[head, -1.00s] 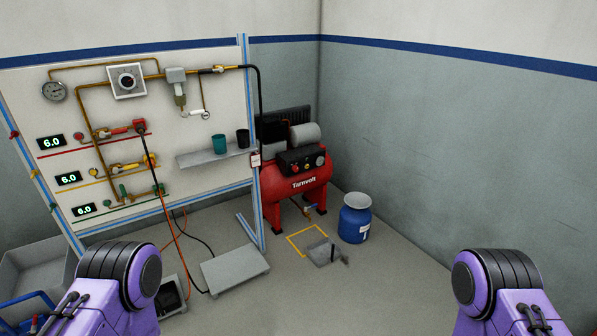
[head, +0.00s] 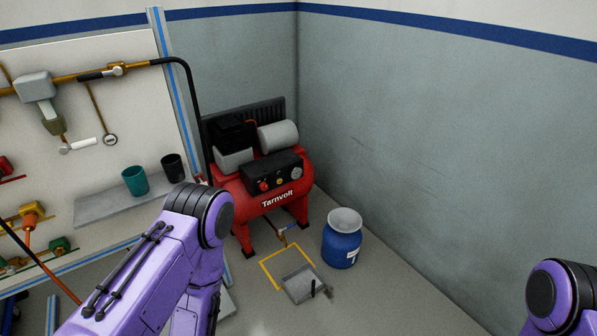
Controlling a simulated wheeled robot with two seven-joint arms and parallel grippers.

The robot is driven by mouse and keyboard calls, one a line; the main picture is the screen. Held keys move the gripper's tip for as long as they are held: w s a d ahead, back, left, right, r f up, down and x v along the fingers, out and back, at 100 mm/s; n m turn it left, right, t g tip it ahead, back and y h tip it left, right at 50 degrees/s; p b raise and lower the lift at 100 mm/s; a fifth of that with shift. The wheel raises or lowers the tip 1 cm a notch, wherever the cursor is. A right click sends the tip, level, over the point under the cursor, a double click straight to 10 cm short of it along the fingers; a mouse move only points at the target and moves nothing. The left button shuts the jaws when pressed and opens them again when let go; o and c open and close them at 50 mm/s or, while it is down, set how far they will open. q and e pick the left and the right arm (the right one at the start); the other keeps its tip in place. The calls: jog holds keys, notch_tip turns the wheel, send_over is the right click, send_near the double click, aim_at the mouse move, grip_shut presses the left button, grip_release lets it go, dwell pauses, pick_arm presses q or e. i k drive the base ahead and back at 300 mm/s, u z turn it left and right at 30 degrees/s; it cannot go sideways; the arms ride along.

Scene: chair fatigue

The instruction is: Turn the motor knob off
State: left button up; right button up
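A red Tarnvolt compressor (head: 268,190) stands in the corner. A dark control panel (head: 272,172) on its front carries a red knob (head: 264,186), a second small red knob or button and a round gauge (head: 297,174). The knob's setting is too small to tell. My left arm's purple links are in front of the panel board, left of and nearer than the compressor; my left gripper is out of view. My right arm shows only at the lower right edge, and its gripper is out of view too.
A blue drum (head: 342,244) stands right of the compressor. A grey dustpan-like tray (head: 300,285) lies on the floor by a yellow marked square (head: 268,268). The board's shelf (head: 112,204) holds a teal cup (head: 135,181) and a dark cup (head: 173,167). Floor at right is clear.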

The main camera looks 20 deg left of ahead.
aim_at(263, 185)
jog(key=u, duration=0.15)
jog(key=i, duration=1.75)
jog(key=u, duration=0.35)
